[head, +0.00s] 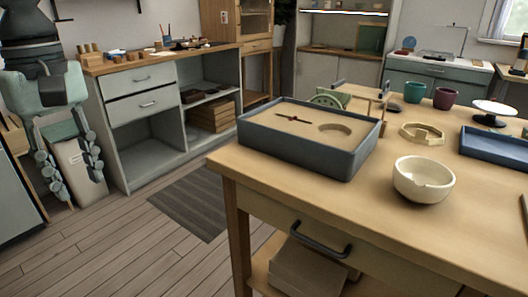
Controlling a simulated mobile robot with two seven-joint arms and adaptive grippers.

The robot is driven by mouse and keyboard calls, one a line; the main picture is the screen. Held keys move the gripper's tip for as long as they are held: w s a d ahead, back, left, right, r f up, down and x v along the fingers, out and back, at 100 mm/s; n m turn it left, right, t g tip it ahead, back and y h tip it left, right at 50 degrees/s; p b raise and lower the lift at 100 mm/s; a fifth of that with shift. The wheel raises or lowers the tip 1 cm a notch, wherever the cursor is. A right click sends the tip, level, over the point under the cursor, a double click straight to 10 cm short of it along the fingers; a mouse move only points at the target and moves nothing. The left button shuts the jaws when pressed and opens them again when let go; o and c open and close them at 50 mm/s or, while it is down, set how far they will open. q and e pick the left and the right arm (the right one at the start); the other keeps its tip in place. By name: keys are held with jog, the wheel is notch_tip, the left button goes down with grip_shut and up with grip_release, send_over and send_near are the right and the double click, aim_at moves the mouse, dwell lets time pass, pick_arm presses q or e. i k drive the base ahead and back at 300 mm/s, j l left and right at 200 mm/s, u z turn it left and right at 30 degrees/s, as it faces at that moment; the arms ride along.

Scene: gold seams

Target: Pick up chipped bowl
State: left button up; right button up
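The chipped bowl (423,184) is cream-coloured and sits upright on the wooden table near its front edge, right of centre. A notch shows in its rim. My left gripper (74,178) hangs at the far left of the head view, pointing down, its fingers apart with nothing between them. It is well away from the bowl, off to the left of the table. My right gripper is not in view.
A blue-grey tray (309,157) with a sand-coloured inside stands left of the bowl. A wooden ring-like clamp (422,133), a green cup (414,92), a purple cup (444,98) and a blue tray (494,148) stand behind. Bare tabletop surrounds the bowl.

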aim_at(420, 179)
jog(key=i+j+z, duration=0.1)
jog(key=z, duration=0.4)
jog(key=i+j+z, duration=0.15)
jog(key=z, duration=0.3)
jog(key=i+j+z, duration=0.1)
jog(key=z, duration=0.4)
jog(key=j+z, duration=0.3)
jog(key=z, duration=0.15)
jog(key=j+z, duration=0.25)
jog(key=z, duration=0.25)
jog(key=j+z, duration=0.25)
jog(key=z, duration=0.2)
